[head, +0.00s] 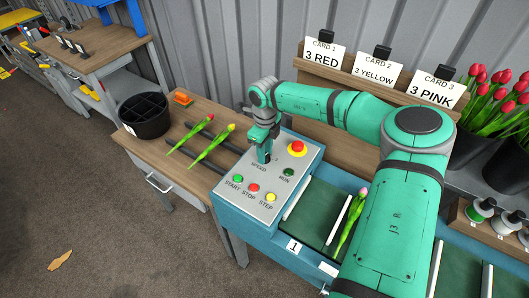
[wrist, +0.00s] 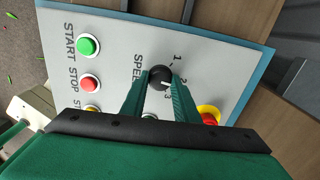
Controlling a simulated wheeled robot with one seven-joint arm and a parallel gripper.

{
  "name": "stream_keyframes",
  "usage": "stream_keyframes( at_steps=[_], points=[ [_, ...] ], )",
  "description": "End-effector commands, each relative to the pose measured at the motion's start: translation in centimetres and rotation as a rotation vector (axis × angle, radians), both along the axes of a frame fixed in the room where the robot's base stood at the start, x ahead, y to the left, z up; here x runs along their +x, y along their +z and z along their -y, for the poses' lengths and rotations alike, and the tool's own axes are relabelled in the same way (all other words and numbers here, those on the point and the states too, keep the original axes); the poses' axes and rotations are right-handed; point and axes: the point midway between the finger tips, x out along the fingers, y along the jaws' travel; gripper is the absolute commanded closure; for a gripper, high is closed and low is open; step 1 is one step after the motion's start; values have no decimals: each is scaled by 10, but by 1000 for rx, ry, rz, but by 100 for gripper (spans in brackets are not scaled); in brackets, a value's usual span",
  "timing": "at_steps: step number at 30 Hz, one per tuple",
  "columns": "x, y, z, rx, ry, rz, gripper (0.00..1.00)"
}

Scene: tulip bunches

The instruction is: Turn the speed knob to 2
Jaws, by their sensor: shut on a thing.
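The speed knob (wrist: 159,76) is a round black knob on the light grey control panel (wrist: 115,30). The marks 1, 2 and 3 stand in an arc to its right in the wrist view, beside the word SPEED. My gripper (wrist: 160,88) has one finger on each side of the knob and is shut on it. I cannot make out which number the knob points to. In the head view my gripper (head: 264,155) reaches down onto the panel and hides the knob.
Start (head: 238,178), stop (head: 253,187) and step (head: 271,197) buttons line the panel's front. A green run light (head: 289,172) and a red emergency button (head: 298,147) sit to the right. Two tulips (head: 212,145) lie left, near a black bucket (head: 146,118).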

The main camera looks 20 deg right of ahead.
Motion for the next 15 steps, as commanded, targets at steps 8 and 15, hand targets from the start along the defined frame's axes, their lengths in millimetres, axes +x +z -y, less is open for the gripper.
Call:
stream_keyframes(
  at_steps=[8,15],
  points=[
    [0,1,1,-1,117,-1,95],
    [0,1,1,-1,151,-1,95]
  ],
)
